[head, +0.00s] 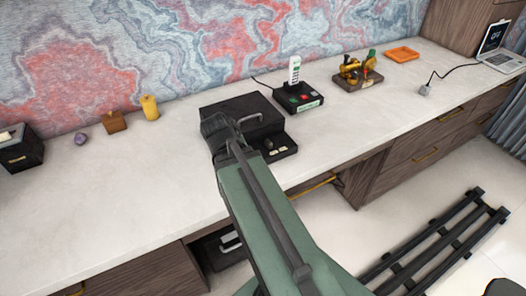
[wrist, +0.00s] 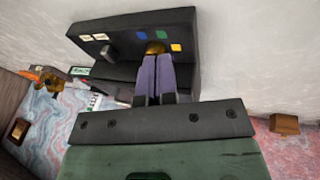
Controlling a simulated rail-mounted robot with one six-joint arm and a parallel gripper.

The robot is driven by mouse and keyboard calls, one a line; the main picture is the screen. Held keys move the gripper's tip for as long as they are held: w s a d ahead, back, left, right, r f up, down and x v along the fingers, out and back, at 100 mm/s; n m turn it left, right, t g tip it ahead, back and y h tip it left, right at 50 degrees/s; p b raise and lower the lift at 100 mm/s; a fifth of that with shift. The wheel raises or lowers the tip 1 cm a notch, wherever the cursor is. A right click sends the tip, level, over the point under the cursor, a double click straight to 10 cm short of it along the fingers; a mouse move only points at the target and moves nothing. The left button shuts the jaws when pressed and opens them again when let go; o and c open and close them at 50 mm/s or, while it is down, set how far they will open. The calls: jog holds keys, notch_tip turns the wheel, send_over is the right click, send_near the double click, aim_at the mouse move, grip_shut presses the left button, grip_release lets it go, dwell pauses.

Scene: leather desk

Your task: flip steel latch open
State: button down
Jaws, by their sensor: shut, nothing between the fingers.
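A black box (head: 272,109) stands on the white desk, with a front panel (wrist: 178,25) that fills the upper middle of the wrist view. The panel carries a dark knob (wrist: 108,51), pale labels and blue, green and yellow squares. A grey bar handle (head: 250,117) shows on the box in the head view; I cannot tell whether it is the steel latch. My gripper (wrist: 157,58) is shut and empty, its purple-grey fingers pointing at the panel. A brassy rounded part (wrist: 156,47) shows just past the fingertips; contact is unclear. My arm hides the fingers in the head view.
A phone on a black base (head: 298,100), a brass device (head: 358,70), an orange tray (head: 402,54) and a laptop (head: 497,50) stand to the right. A yellow candle (head: 150,108), wooden block (head: 114,122) and black box (head: 20,150) stand left. The left front desk is clear.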

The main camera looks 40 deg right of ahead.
aim_at(269, 144)
jog(key=d+h, duration=0.1)
jog(key=w+d+r+t, duration=0.1)
jog(key=d, duration=0.1)
jog(key=d+r+h, duration=0.1)
jog(key=shift+w+d+h, duration=0.25)
jog(key=shift+w+h, duration=0.05)
jog(key=shift+w, duration=0.05)
jog(key=shift+f, duration=0.15)
jog(key=shift+t, duration=0.3)
jog(key=b+x, duration=0.8)
jog(key=x, duration=0.3)
jog(key=shift+s+a+f+b, duration=0.1)
jog(key=shift+b, duration=0.3)
jog(key=d, duration=0.1)
jog(key=s+d+r+p, duration=0.1)
jog(key=shift+d+r, duration=0.1)
jog(key=shift+d, duration=0.2)
jog(key=shift+s+d, duration=0.1)
jog(key=shift+d, duration=0.35)
